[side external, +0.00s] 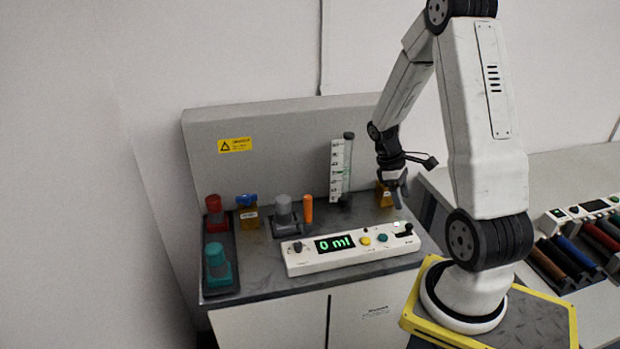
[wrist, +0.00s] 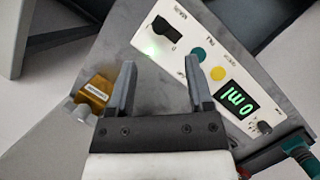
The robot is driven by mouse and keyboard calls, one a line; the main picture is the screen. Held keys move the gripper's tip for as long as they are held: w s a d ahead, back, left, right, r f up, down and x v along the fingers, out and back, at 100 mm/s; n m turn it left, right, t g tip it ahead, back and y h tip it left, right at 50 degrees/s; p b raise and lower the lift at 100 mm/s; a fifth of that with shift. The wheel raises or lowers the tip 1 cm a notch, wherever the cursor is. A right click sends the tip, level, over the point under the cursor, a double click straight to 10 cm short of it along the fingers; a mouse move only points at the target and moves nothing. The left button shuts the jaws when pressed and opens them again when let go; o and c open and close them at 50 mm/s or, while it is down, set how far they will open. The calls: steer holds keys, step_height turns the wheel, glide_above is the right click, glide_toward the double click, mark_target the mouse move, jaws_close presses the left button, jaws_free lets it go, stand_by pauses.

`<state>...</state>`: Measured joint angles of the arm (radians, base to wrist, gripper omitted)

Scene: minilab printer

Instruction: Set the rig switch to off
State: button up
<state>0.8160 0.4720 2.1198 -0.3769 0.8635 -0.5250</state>
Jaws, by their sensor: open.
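The rig panel is a long white box (side external: 350,255) with a lit green "0 ml" display (side external: 335,243). At its right end in the side external view is a black rocker-like switch (side external: 407,229). My gripper (side external: 401,186) is open and empty, above the right end of the worktop and apart from the panel. In the wrist view its two fingers (wrist: 160,75) point toward the switch end of the panel. Which position the switch is in is hard to tell.
The panel also has a yellow button (side external: 365,240), a teal button (side external: 382,237) and a dark knob (side external: 297,247). A graduated cylinder (side external: 341,170) stands behind. Red (side external: 213,207) and teal (side external: 216,257) capped items stand left.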

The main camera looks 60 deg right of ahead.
mark_target(408, 224)
steer(key=shift+x, duration=3.7)
jaws_close()
steer(key=shift+w, duration=0.1)
